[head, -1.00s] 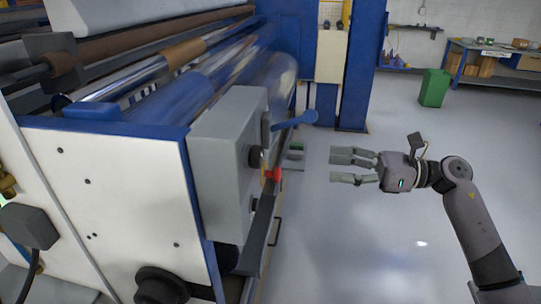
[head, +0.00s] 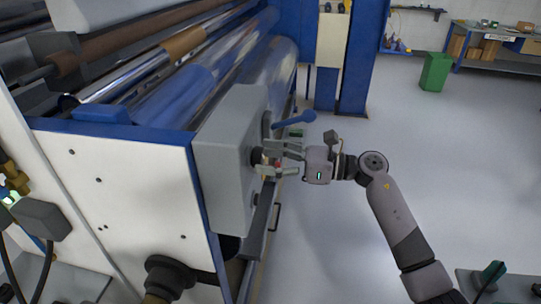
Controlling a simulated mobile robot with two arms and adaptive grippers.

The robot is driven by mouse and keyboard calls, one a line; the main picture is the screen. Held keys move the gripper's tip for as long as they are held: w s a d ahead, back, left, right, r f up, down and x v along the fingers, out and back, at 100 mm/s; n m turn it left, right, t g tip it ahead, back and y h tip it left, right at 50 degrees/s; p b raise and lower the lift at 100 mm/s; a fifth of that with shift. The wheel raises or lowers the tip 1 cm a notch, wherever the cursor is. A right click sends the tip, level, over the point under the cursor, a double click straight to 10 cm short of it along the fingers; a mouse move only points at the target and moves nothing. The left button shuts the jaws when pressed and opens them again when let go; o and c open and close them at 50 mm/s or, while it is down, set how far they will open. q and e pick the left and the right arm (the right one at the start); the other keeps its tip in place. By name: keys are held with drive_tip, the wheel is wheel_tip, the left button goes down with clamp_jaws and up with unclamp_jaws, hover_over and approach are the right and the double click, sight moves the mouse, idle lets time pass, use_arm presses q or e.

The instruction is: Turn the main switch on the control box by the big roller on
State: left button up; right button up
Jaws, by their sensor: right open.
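The grey control box (head: 223,170) is fixed to the end of the machine, beside the big roller (head: 268,72). A dark round knob (head: 256,156) sits on its right-hand face, and a small red part shows close by, mostly covered by my fingers. A blue-handled lever (head: 297,120) sticks out above them. My right gripper (head: 265,162) is open, with its fingertips at the box's face around the knob and red part. I cannot tell whether the fingers touch either one. My left gripper is not in view.
The white machine side panel (head: 120,190) and blue frame fill the left. A blue column (head: 358,60) stands behind. A green bin (head: 435,72) and a workbench (head: 495,45) are farther back.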

drive_tip(key=shift+c, duration=0.2)
drive_tip(key=c, duration=1.1)
drive_tip(key=m, duration=0.2)
drive_tip(key=shift+m, duration=0.4)
drive_tip(key=m, duration=0.3)
drive_tip(key=shift+m, duration=0.4)
drive_tip(key=m+p, duration=0.1)
drive_tip(key=m, duration=0.2)
drive_tip(key=shift+r, duration=0.1)
drive_tip(key=shift+m+p, duration=1.05)
drive_tip(key=shift+m, duration=1.05)
